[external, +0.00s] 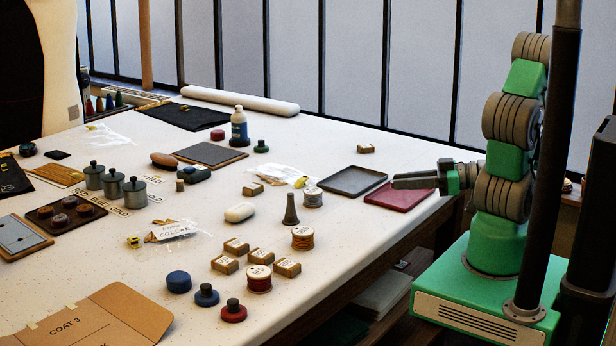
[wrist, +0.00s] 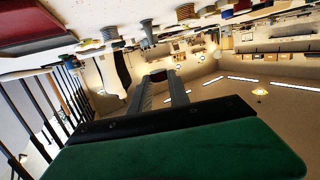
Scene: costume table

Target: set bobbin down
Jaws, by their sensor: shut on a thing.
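My gripper (external: 397,181) reaches left from the arm, low above the red tray (external: 405,200) at the table's right edge. In the wrist view, where the table hangs at the top, the two fingers (wrist: 159,84) run up the middle. They are closed on a small dark thing (wrist: 157,76) at their tips, presumably the bobbin; its shape is hard to make out. In the external view the held thing cannot be told from the dark fingers.
A dark tray (external: 352,181) lies left of the red tray. A dark cone (external: 291,209) and a white oval (external: 240,212) stand farther left. Several small boxes (external: 287,267) crowd the front. Bare table shows around (external: 370,225).

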